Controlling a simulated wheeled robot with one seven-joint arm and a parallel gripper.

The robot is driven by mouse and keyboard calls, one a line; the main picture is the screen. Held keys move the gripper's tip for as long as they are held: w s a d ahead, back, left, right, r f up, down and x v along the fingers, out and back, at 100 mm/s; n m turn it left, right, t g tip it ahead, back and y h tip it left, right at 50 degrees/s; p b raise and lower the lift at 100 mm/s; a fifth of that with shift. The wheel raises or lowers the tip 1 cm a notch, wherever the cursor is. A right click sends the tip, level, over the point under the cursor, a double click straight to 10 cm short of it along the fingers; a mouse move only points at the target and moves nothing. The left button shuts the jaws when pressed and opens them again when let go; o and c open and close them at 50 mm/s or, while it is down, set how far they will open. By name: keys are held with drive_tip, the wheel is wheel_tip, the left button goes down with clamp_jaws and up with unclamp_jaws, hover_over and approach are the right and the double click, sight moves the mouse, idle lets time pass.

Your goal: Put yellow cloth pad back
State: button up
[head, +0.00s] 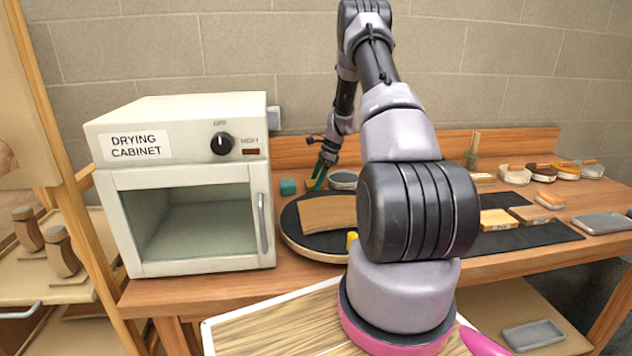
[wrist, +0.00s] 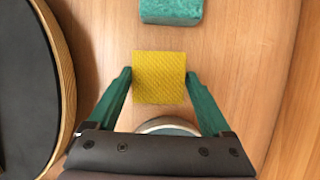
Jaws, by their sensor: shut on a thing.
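The yellow cloth pad (wrist: 159,78) is a small square with a woven texture, seen in the wrist view between the two green fingers of my gripper (wrist: 158,74). My gripper is shut on it, over the wooden bench top. In the head view my gripper (head: 320,178) is at the back of the bench, just behind the round black board, and I cannot make out the pad there. I cannot tell whether the pad touches the bench.
A teal block (wrist: 171,10) lies just beyond the pad; it also shows in the head view (head: 288,187). The round board (wrist: 25,90) is close on the left. A round pale tin (wrist: 166,126) is partly hidden by my gripper. The drying cabinet (head: 190,185) stands left.

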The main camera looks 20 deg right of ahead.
drive_tip(key=o, duration=1)
drive_tip(key=v, duration=1.2)
drive_tip(key=s+a+r+n+t+h, duration=0.1)
drive_tip(key=s+a+r+n, duration=0.2)
drive_tip(key=r, duration=0.4)
drive_tip(key=s+a+r+n, duration=0.1)
drive_tip(key=s+a+r, duration=0.1)
drive_tip(key=a+r, duration=0.45)
drive_tip(key=s+a+r+n+t+h, duration=0.1)
drive_tip(key=s+a+r+n+t, duration=0.1)
drive_tip(key=s+a+r+n, duration=0.45)
drive_tip(key=s+a+r+n+t, duration=0.15)
drive_tip(key=s+a+r, duration=0.25)
drive_tip(key=s+r, duration=0.6)
drive_tip(key=s+a+n, duration=0.1)
drive_tip(key=s, duration=0.3)
drive_tip(key=s+a+f+n+t, duration=0.1)
drive_tip(key=s+n, duration=0.1)
drive_tip(key=s, duration=0.3)
drive_tip(key=s+a+f+n, duration=0.1)
drive_tip(key=s+n, duration=0.1)
drive_tip(key=s, duration=0.3)
drive_tip(key=shift+a+t, duration=0.15)
drive_tip(key=shift+t, duration=0.1)
